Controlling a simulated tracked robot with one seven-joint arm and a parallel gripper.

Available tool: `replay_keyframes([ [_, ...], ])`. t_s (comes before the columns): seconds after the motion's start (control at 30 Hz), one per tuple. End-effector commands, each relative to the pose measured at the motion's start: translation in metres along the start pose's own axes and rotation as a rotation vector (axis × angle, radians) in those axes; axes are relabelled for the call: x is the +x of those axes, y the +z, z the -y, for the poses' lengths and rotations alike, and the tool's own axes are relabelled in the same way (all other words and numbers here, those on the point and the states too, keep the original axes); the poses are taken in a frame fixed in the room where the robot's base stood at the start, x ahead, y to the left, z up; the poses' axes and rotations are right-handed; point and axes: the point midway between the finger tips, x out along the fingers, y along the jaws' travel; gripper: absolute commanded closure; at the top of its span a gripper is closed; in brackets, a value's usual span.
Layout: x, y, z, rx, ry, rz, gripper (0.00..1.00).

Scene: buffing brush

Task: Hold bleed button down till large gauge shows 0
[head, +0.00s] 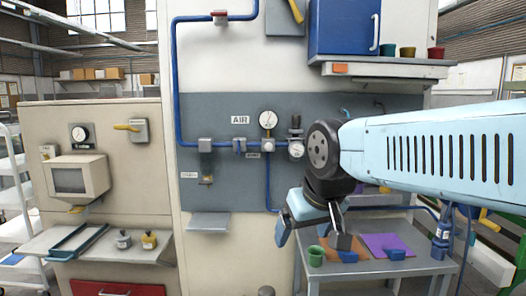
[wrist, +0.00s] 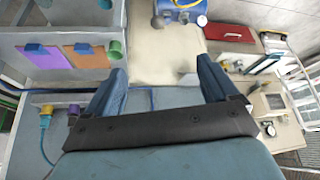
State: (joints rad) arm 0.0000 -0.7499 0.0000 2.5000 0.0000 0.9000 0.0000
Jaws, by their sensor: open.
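The large gauge (head: 268,119) is a round white dial on the grey wall panel in the head view; its needle is too small to read. A smaller gauge (head: 296,150) sits below and right of it, under a dark regulator. A small label (head: 253,155) is below the large gauge, its text unclear. I cannot pick out the bleed button with certainty among the small fittings. My gripper (head: 312,236) hangs below and right of the gauges, apart from the panel. In the wrist view my gripper (wrist: 162,72) is open, with nothing between its fingers.
A blue pipe (head: 176,80) runs down the wall to the fittings. A small grey shelf (head: 209,222) juts out below the panel. A table with an orange mat (head: 345,250), a purple mat (head: 388,245) and a green cup (head: 316,255) stands near my gripper. A beige console (head: 95,145) stands left.

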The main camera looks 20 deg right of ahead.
Motion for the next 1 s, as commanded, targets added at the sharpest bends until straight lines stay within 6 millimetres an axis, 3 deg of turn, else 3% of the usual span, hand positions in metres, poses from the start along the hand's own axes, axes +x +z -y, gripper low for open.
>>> replay_keyframes([
  [0.4, 0.0000, 0.0000, 0.0000, 0.000, 0.000, 0.000, 0.13],
  [1.0, 0.0000, 0.0000, 0.0000, 0.000, 0.000, 0.000, 0.69],
])
